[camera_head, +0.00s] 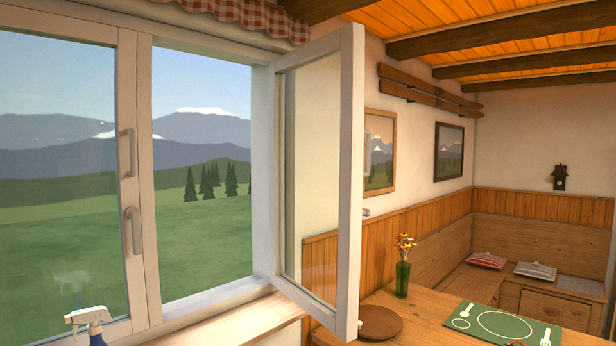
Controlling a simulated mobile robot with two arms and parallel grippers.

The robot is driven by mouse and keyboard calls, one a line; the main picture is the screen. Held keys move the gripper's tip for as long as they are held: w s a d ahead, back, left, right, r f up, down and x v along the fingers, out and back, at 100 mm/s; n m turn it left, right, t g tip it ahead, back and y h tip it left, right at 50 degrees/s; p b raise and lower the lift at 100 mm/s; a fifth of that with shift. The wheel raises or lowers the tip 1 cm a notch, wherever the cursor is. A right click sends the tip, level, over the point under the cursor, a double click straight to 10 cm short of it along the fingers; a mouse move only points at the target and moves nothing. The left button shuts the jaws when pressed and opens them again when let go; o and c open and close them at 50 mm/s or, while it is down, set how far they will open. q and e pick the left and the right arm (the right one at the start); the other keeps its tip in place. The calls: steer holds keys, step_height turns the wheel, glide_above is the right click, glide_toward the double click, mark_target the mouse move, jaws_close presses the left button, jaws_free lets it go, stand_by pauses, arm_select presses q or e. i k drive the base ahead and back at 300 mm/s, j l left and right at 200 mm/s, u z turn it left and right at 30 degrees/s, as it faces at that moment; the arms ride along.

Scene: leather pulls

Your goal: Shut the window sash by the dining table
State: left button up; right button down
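The open window sash (351,180), a white frame with a glass pane, stands swung into the room. Its hinged side is at the right of the window opening, and its free edge points toward me. A small grey piece (366,212) shows at that free edge; I cannot tell whether it is the handle. The left sash (62,15) sits in its frame. Two pale handles, an upper one (127,152) and a lower one (132,230), show near the middle uprights. The dining table (430,318) is right of the open sash. Neither gripper is in view.
A spray bottle (88,322) stands at the lower left by the window. A wooden sill (235,325) runs below the opening. The table holds a round board (380,322) close to the sash's lower corner, a green vase (402,278) with flowers and a green placemat (485,322).

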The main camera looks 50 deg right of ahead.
mark_target(348, 40)
steer(key=k+l, duration=0.2)
steer(key=l, duration=0.3)
steer(key=k+l, duration=0.25)
steer(key=l, duration=0.2)
steer(key=k+l, duration=0.2)
steer(key=l, duration=0.3)
steer(key=k+l, duration=0.2)
steer(key=l, duration=0.3)
steer(key=k+l, duration=0.25)
steer(key=l, duration=0.2)
steer(key=k+l, duration=0.2)
steer(key=l, duration=0.3)
steer(key=k+l, duration=0.2)
steer(key=l, duration=0.3)
steer(key=k+l, duration=0.2)
steer(key=l, duration=0.25)
steer(key=i+j, duration=0.15)
steer(key=j, duration=0.2)
steer(key=i+j+u, duration=0.15)
steer(key=j, duration=0.2)
steer(key=i+j, duration=0.1)
steer(key=j, duration=0.25)
